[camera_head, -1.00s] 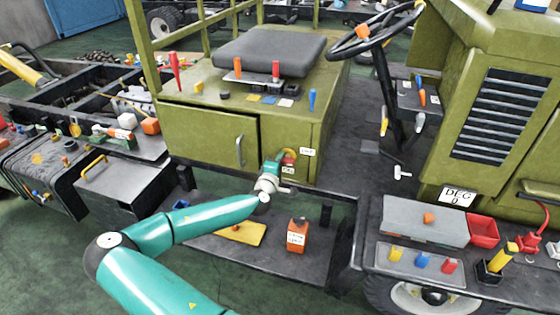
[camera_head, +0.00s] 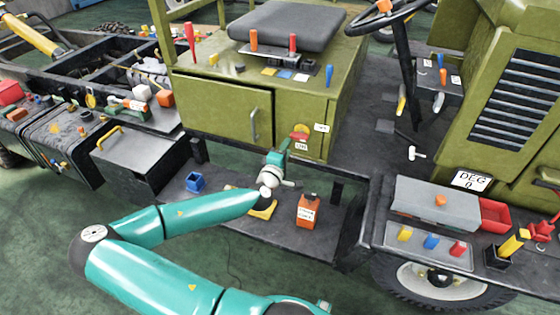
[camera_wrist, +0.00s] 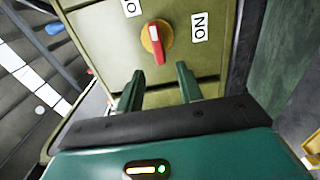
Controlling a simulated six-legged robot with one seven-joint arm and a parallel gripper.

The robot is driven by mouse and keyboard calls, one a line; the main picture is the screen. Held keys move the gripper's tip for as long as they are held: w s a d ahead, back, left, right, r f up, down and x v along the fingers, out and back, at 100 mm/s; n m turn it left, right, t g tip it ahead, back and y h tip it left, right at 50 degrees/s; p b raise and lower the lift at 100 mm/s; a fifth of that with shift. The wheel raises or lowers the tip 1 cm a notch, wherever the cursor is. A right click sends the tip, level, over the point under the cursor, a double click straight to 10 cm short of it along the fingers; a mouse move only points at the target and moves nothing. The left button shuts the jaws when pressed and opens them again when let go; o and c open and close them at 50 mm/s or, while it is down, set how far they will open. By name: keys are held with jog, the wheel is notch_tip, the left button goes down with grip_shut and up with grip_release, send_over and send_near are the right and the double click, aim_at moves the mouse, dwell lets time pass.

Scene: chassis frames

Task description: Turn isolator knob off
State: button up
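The isolator knob is a red handle on a round yellow base (camera_wrist: 157,42), on the green cabinet front. It also shows in the head view as a small red and yellow knob (camera_head: 300,134). In the wrist view, one label reads ON upside down (camera_wrist: 199,27) to its right; another label (camera_wrist: 131,7) at upper left is cut off. My gripper (camera_wrist: 159,68) is open, its two dark green fingers apart with nothing between them. The knob shows just beyond the fingertips; I see no contact. In the head view my gripper (camera_head: 281,156) is just below and left of the knob.
The green cabinet (camera_head: 225,108) carries a seat (camera_head: 290,25) and several coloured levers. Below the knob, a black shelf (camera_head: 330,235) holds an orange bottle-like box (camera_head: 308,212), a yellow tray and a blue cup (camera_head: 195,181). A steering column stands to the right.

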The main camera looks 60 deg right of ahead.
jog(key=a, duration=0.4)
jog(key=s+a, duration=0.1)
jog(key=a, duration=0.1)
jog(key=shift+f, duration=0.1)
dwell(0.4)
